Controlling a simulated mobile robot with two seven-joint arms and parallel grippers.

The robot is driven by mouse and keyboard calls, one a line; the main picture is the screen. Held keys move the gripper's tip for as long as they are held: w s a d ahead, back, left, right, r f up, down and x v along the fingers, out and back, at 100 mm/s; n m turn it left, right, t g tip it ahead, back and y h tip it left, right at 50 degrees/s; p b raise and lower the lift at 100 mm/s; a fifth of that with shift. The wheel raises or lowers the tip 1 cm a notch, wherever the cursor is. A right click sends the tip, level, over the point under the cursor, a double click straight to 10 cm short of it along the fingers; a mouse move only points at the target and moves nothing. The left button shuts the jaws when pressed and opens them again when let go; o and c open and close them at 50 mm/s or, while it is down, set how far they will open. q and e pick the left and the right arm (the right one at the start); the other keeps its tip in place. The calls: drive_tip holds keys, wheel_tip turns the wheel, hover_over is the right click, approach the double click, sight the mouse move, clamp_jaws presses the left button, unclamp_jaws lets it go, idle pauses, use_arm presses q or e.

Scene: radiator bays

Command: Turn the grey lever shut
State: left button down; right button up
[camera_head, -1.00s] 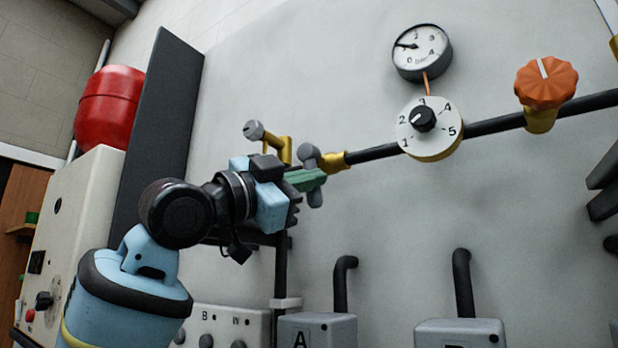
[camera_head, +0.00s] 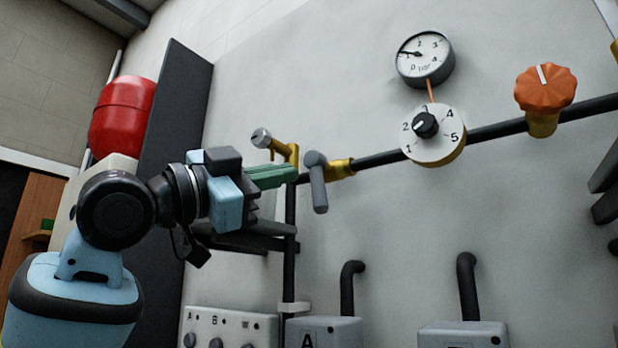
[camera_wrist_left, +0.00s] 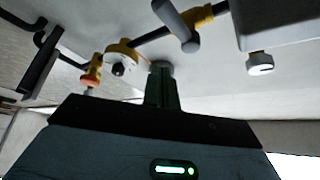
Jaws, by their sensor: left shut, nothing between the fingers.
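The grey lever (camera_head: 318,188) sits on a yellow valve body (camera_head: 340,168) at the left end of the dark pipe. Its handle points down, across the pipe's line. In the left wrist view the lever (camera_wrist_left: 178,25) shows at the top. My left gripper (camera_head: 295,174), with green fingers, is shut and empty. In the head view its tips are just left of the lever, with a small visible gap. In the left wrist view the fingers (camera_wrist_left: 162,75) appear below the lever and apart from it. My right gripper is not in view.
A yellow fitting with a grey cap (camera_head: 262,138) is close above the left gripper. Along the pipe are a numbered dial (camera_head: 433,150), a pressure gauge (camera_head: 424,75) above it, and an orange knob (camera_head: 545,88). Grey boxes (camera_head: 325,332) with black pipes stand below.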

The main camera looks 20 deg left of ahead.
sight(317, 182)
use_arm(q)
drive_tip(key=s+d+r+m+y, duration=0.1)
drive_tip(key=s+d+m+y, duration=0.1)
drive_tip(key=s+d+y, duration=0.6)
drive_tip(key=w+a+y, duration=0.1)
drive_tip(key=w+a, duration=0.2)
drive_tip(key=w, duration=1.1)
drive_tip(key=shift+a+f+t+y, duration=0.15)
drive_tip(key=shift+f+t+y, duration=0.15)
drive_tip(key=shift+f+t, duration=0.1)
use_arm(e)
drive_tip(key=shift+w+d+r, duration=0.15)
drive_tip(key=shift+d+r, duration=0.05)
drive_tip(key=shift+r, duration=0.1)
use_arm(q)
drive_tip(key=shift+w, duration=0.1)
